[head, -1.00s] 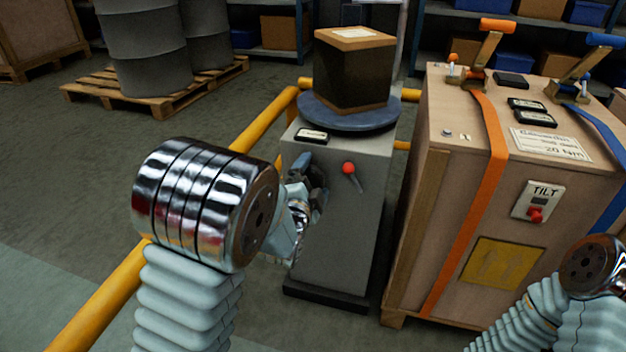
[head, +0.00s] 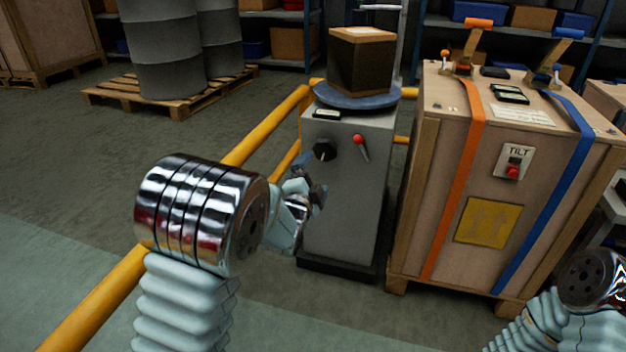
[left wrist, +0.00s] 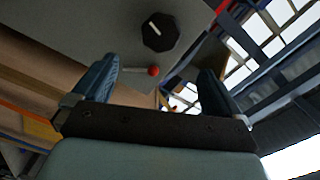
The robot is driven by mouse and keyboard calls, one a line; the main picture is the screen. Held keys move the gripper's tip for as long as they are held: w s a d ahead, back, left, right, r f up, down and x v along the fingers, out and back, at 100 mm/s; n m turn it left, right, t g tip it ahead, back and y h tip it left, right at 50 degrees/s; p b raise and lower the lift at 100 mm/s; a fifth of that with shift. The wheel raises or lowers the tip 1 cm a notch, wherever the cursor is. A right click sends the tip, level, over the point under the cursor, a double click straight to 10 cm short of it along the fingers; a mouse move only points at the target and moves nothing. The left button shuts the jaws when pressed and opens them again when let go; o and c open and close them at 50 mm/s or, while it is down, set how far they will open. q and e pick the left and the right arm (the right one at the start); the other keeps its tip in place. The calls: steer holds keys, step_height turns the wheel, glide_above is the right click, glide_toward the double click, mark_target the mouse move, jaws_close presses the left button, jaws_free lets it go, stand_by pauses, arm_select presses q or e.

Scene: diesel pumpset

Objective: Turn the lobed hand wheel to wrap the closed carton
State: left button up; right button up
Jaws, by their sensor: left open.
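The lobed hand wheel (head: 324,150) is a black knob with a white mark, on the front of a grey pedestal (head: 345,205). It also shows in the left wrist view (left wrist: 160,32), beyond the fingers. The closed carton (head: 361,62) stands on a round blue-grey turntable (head: 358,97) on top of the pedestal; its sides look dark and its top is tan with a pale label. My left gripper (head: 318,195) is open and empty, just below the wheel and apart from it. Its two blue fingers (left wrist: 160,70) show spread in the left wrist view. My right gripper is out of view.
A red-knobbed lever (head: 358,140) sits right of the wheel. A strapped wooden crate (head: 440,200) with a TILT switch (head: 513,165) stands close on the right. A yellow rail (head: 265,128) runs along the left. Drums on a pallet (head: 160,100) stand behind.

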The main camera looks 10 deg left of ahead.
mark_target(325, 150)
arm_select(q)
steer(key=d+f+n+g+h+p, duration=0.25)
steer(key=f+n+p, duration=0.5)
steer(key=n, duration=1.55)
steer(key=w+a+r+n+t+y+p, duration=0.15)
steer(key=r+n, duration=0.25)
steer(key=n, duration=0.8)
steer(key=s+a+r+n+t+y+p, duration=0.1)
steer(key=a+r+n+p, duration=0.2)
steer(key=n, duration=0.8)
steer(key=w, duration=0.4)
steer(key=w+d, duration=0.1)
steer(key=w, duration=0.4)
steer(key=w+d+r, duration=0.1)
steer(key=w, duration=0.3)
steer(key=shift+w+d+p, duration=0.1)
steer(key=shift+w+p, duration=0.1)
steer(key=shift+p, duration=0.1)
steer(key=shift+c, duration=0.4)
